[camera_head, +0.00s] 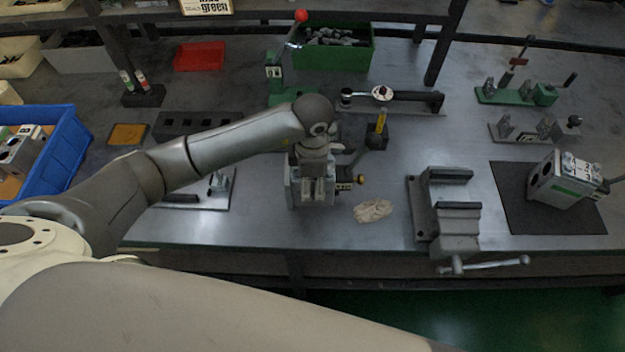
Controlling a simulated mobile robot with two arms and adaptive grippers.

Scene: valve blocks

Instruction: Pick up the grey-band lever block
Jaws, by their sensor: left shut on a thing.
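My left gripper (314,172) points down at the middle of the bench and is shut on a grey block (295,192), which I take to be the grey-band lever block. A lever (353,161) sticks out at the block's right side. The gripper and wrist hide much of the block's top, and its band colour cannot be made out. I cannot tell whether the block touches the bench or hangs just above it. Another block (566,178) with a green band sits tilted on a dark mat (520,205) at the right. My right gripper is not in view.
A grey vise (452,215) stands right of the gripper, with a crumpled cloth (373,210) between. A blue crate (62,165) holding a block is at the left. A green bin (345,58), a red tray (199,57) and several fixtures line the back.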

